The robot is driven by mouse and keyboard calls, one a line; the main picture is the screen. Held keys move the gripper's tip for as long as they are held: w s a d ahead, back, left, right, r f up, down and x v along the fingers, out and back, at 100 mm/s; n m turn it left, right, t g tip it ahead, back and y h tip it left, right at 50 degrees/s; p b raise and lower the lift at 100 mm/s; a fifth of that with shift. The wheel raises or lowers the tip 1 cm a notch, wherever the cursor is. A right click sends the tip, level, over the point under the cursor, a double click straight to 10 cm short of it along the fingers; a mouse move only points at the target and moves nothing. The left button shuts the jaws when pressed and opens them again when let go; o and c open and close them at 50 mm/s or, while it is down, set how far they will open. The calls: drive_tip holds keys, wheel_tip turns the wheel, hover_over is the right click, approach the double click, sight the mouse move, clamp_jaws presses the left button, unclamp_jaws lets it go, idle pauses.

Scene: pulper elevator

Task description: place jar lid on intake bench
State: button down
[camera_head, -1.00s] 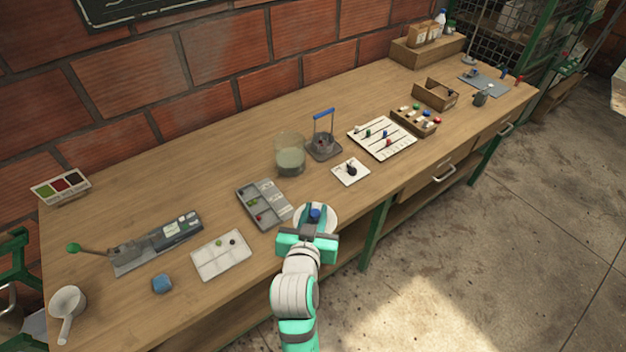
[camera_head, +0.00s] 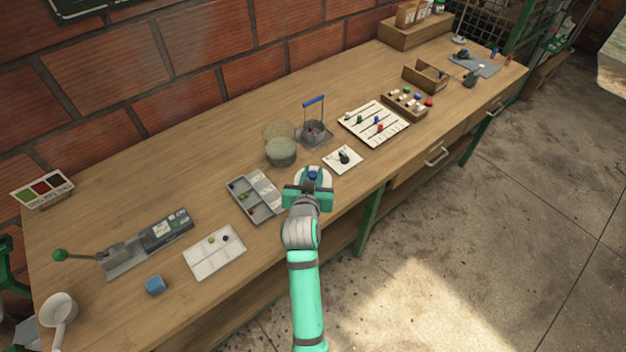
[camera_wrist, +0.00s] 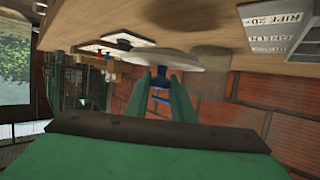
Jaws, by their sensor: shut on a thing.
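The jar lid (camera_head: 323,178) is a pale round disc with a blue knob, partly hidden behind my gripper in the head view. My gripper (camera_head: 312,180) is shut on the knob. In the wrist view the lid (camera_wrist: 150,58) shows side-on, with the blue knob between my green fingers (camera_wrist: 158,88). The lid is near the wooden intake bench (camera_head: 215,135), over its front part; I cannot tell for sure whether they touch. The open glass jar (camera_head: 281,150) with greenish contents stands behind and left of my gripper.
A grey compartment tray (camera_head: 256,196) is left of my gripper. A white card with a dark item (camera_head: 343,159) is to the right, and a blue-handled holder (camera_head: 314,130) stands behind.

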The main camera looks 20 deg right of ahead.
drive_tip(key=shift+w+d+f, duration=0.2)
drive_tip(key=shift+w+f, duration=0.2)
drive_tip(key=shift+f, duration=0.15)
drive_tip(key=shift+w+d+f, duration=0.2)
drive_tip(key=shift+w+f, duration=0.15)
drive_tip(key=shift+f, duration=0.15)
drive_tip(key=shift+a+f, duration=0.1)
drive_tip(key=shift+f, duration=1.35)
drive_tip(key=shift+f, duration=0.15)
drive_tip(key=c, duration=1.5)
unclamp_jaws()
drive_tip(key=shift+r, duration=0.2)
drive_tip(key=v, duration=1.2)
drive_tip(key=shift+f, duration=0.1)
